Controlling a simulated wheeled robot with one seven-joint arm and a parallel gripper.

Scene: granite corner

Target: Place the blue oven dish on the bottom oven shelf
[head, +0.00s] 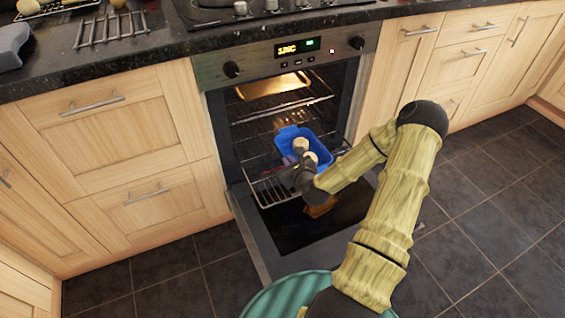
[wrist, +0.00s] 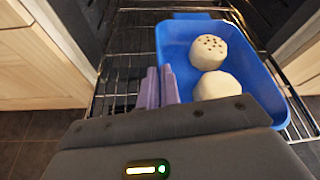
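The blue oven dish (head: 287,135) is in the open oven's lower part, over the lower wire shelf (head: 272,187). It also shows in the wrist view (wrist: 258,85), with two pale round pieces inside, one speckled on top. My gripper (head: 291,160) is at the dish's near left side. In the wrist view its lavender fingers (wrist: 160,88) are close together at the dish's left wall, one on each side, and look shut on it. The wrist body hides the near end of the dish. I cannot tell whether the dish rests fully on the shelf.
The oven door (head: 262,238) is folded down, with a brown piece (head: 320,208) on it. A tray (head: 272,85) sits on a higher shelf. Wooden cabinets flank the oven. A granite counter (head: 150,45) with a hob is above. The tiled floor is clear.

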